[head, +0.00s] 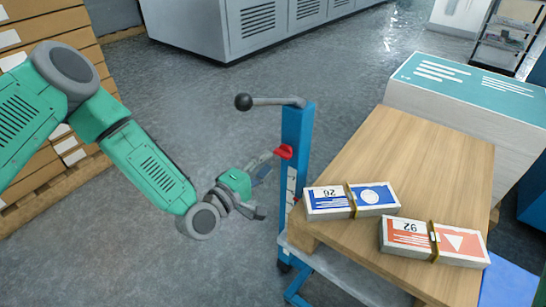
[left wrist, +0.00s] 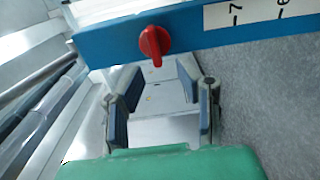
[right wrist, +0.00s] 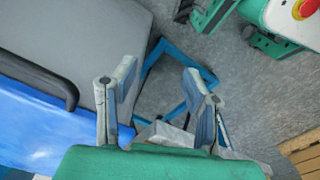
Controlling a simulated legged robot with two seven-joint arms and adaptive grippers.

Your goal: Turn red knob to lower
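The red knob (head: 284,151) sticks out of the left side of an upright blue post (head: 297,130). In the left wrist view the red knob (left wrist: 154,42) sits on the blue post (left wrist: 190,36), beside a white scale strip with numbers. My left gripper (head: 264,186) is just left of the post, close to the knob. In the left wrist view the left gripper (left wrist: 160,95) has its fingers spread and nothing between them; the knob shows beyond the gap. My right gripper (right wrist: 158,100) is open and empty in the right wrist view; it is outside the head view.
A black-ball lever (head: 243,102) tops the post. A wooden board (head: 430,150) to the right carries a blue-and-white banded pack (head: 325,203) and an orange-and-white one (head: 455,249). A white-and-teal box (head: 470,85) stands behind.

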